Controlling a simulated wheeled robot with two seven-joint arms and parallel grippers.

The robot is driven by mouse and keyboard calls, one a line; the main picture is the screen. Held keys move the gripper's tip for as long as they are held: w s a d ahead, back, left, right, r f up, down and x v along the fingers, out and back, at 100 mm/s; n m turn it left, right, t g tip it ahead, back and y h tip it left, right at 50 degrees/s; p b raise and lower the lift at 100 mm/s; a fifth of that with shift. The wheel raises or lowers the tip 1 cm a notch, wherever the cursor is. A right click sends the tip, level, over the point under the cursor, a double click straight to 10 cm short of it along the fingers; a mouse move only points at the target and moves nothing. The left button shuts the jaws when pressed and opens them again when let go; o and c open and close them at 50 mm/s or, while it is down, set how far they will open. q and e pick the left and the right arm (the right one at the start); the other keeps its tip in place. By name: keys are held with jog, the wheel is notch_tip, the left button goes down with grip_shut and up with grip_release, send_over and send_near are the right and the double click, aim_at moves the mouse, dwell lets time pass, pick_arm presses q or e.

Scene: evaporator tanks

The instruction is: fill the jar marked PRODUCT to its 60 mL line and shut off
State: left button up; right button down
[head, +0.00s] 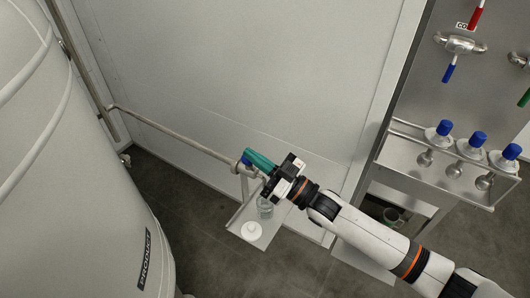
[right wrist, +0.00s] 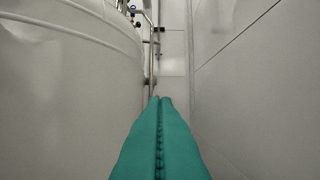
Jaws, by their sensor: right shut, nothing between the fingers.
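A large pale tank (head: 60,170) with a dark PRODUCT label (head: 145,258) fills the left of the head view. A pipe runs along the wall to a small tap (head: 246,165) with a blue part. My right gripper (head: 250,154), with teal fingers, is at this tap and covers part of it. It is shut and empty; whether it touches the tap I cannot tell. Below it a clear jar (head: 264,206) stands on a small shelf (head: 238,222), partly hidden by the gripper. Its level and marks are too small to read. The right wrist view shows the teal fingers (right wrist: 160,100) together.
A white lid-like disc (head: 251,231) lies on the shelf in front of the jar. On the right, a rack (head: 400,154) holds several blue-capped bottles (head: 439,134) below a panel with valves (head: 460,44). A pale wall (head: 240,70) stands close behind the tap.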

jog(key=shift+f, duration=0.75)
